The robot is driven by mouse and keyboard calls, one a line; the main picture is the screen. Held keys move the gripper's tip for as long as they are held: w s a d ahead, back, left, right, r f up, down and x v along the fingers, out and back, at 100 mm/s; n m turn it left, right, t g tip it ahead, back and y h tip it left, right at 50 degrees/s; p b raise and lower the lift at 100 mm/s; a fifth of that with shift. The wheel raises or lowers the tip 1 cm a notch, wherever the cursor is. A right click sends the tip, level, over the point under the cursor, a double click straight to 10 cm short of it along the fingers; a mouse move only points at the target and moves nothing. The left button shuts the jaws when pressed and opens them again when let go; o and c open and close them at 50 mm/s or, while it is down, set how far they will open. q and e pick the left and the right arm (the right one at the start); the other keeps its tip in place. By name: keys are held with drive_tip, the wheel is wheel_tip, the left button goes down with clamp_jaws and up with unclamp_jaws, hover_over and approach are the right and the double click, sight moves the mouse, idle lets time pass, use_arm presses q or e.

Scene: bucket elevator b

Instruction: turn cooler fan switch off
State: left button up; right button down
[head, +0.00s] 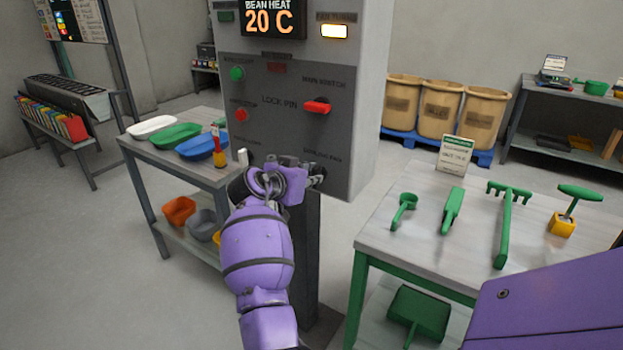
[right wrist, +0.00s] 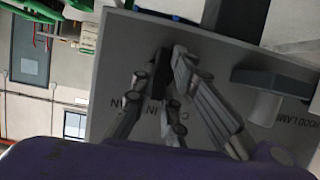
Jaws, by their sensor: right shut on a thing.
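The grey control panel (head: 290,110) stands in the middle of the head view. A label at its lower right, partly readable as cooling fan, lies just above my right gripper (head: 308,174). In the right wrist view, the fingers of my right gripper (right wrist: 165,95) are against the panel face (right wrist: 110,100), closed around a dark part taken as the cooler fan switch (right wrist: 164,62). The fingers hide most of that switch, so its position cannot be told. A lit lamp (head: 334,31) shows at the panel's upper right. My left gripper is not in view.
The panel also carries a red main switch handle (head: 317,107), a green button (head: 237,73), a red button (head: 241,114) and a white lever (head: 243,157) close left of the gripper. A table with green tools (head: 400,240) stands right, a tray table (head: 200,172) left.

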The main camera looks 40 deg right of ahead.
drive_tip(key=c, duration=1.8)
unclamp_jaws()
drive_tip(key=shift+o, duration=0.2)
drive_tip(key=v, duration=1.2)
